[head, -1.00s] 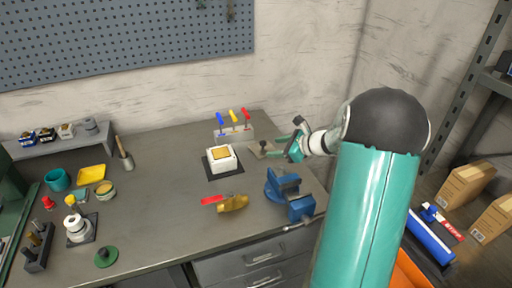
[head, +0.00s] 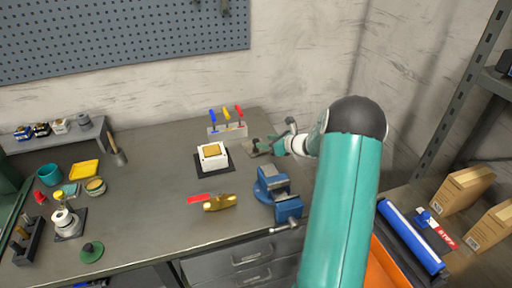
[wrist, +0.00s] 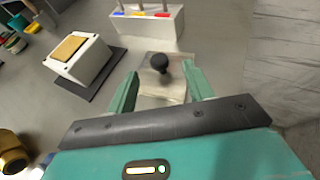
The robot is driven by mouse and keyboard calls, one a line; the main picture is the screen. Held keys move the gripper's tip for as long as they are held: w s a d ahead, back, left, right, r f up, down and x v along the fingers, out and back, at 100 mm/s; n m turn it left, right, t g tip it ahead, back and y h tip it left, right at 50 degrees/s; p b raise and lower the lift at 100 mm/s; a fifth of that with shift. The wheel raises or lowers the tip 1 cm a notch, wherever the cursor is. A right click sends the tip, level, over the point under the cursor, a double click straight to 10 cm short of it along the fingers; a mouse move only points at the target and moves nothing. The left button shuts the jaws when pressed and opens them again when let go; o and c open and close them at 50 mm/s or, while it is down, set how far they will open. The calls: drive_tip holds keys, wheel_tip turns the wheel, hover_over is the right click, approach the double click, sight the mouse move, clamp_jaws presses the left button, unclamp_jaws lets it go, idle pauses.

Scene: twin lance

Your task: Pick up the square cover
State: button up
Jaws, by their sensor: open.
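The square cover (wrist: 153,88) is a flat pale plate with a dark round knob (wrist: 160,63) on top. It lies on the bench, and in the head view it shows small (head: 252,149) at the back right. My gripper (wrist: 164,84) is open, with one finger on each side of the plate in the wrist view. The knob stands between and slightly beyond the fingertips. No contact with the cover is visible. In the head view my gripper (head: 271,146) is just right of the cover and partly hides it.
A white box with a tan top (head: 212,155) stands on a dark mat left of the cover. A rack with blue, yellow and red handles (head: 229,131) stands behind. A blue vise (head: 279,193) is in front. The wall is close on the right.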

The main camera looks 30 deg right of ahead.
sight(256, 140)
drive_tip(key=x, duration=0.6)
drive_tip(key=shift+w+a+f, duration=0.15)
drive_tip(key=shift+w+f, duration=0.05)
drive_tip(key=shift+w, duration=0.1)
drive_tip(key=shift+r, duration=0.1)
clamp_jaws()
